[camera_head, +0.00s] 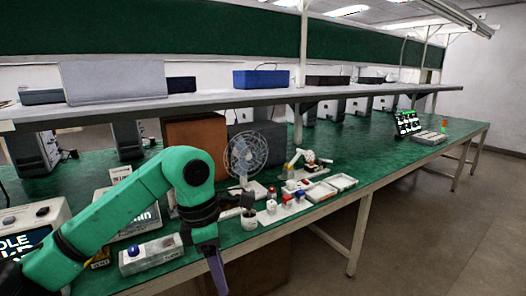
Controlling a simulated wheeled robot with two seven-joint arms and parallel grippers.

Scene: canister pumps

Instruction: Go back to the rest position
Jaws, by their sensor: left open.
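My left arm comes in from the left, bends down at the elbow and ends at the table's front edge. My left gripper (214,272) hangs low there, pointing down; one grey-purple finger shows clearly. It is open, and I see nothing held in it. Right of my arm, a small white canister with a dark opening or top (249,219) stands on the green table. Beside it, small white items with red and blue tops (287,200) stand in a row on a pale strip. My gripper is apart from them. My right gripper is not in view.
A fan (246,158) stands behind the small items, by a brown box (194,137). White trays (331,187) lie to their right. A grey box with a blue button (151,254) sits left of my gripper. A shelf (240,98) spans above. The green table (400,153) has free room at right.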

